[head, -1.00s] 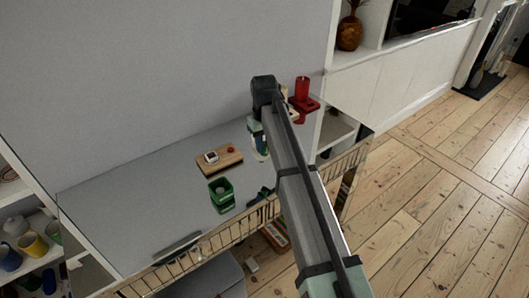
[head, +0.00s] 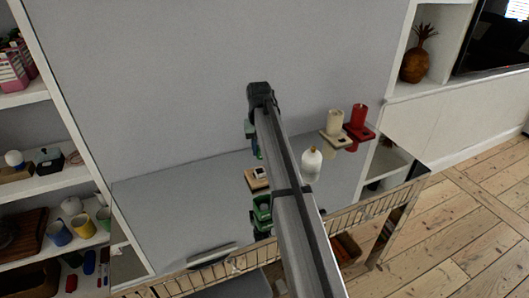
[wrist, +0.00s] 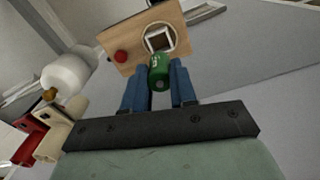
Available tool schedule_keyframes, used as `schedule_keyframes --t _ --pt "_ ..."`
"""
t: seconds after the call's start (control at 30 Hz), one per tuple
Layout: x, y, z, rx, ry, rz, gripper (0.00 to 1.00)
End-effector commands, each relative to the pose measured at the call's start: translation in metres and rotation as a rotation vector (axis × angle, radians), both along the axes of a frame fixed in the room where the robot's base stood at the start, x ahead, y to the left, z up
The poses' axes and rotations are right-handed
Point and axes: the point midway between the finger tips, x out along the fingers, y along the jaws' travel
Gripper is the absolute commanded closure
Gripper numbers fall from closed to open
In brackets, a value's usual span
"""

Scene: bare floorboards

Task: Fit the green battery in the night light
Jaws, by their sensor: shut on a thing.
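My gripper (wrist: 160,88) has blue fingers shut on the green battery (wrist: 159,72), whose near end faces the wrist camera. Just beyond the battery in the wrist view is a wooden base (wrist: 135,33) with a red button, a round ring and a square pale recess; it looks like the night light. The battery's far end overlaps the recess's lower edge in the picture; I cannot tell whether they touch. In the head view the wooden base (head: 254,184) lies on the grey top, partly hidden by my arm. My gripper (head: 253,150) shows beyond it, mostly hidden.
A white bottle-like item (head: 312,165) stands right of the base. A low rail (head: 330,215) edges the front. The left surface is clear.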

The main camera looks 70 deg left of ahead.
Motion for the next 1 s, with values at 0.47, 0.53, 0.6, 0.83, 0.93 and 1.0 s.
schedule_keyframes --t 0.47,0.53,0.6,0.83,0.93,1.0 --pt "0.0 0.0 0.0 0.001 0.0 -0.031 1.0" --pt "0.0 0.0 0.0 0.001 0.0 -0.031 1.0" --pt "0.0 0.0 -0.002 0.001 0.0 -0.031 1.0" --pt "0.0 -0.001 -0.015 0.0 0.0 -0.03 1.0" --pt "0.0 -0.001 -0.023 0.0 0.0 -0.03 1.0" --pt "0.0 -0.001 -0.029 -0.001 0.0 -0.03 1.0"
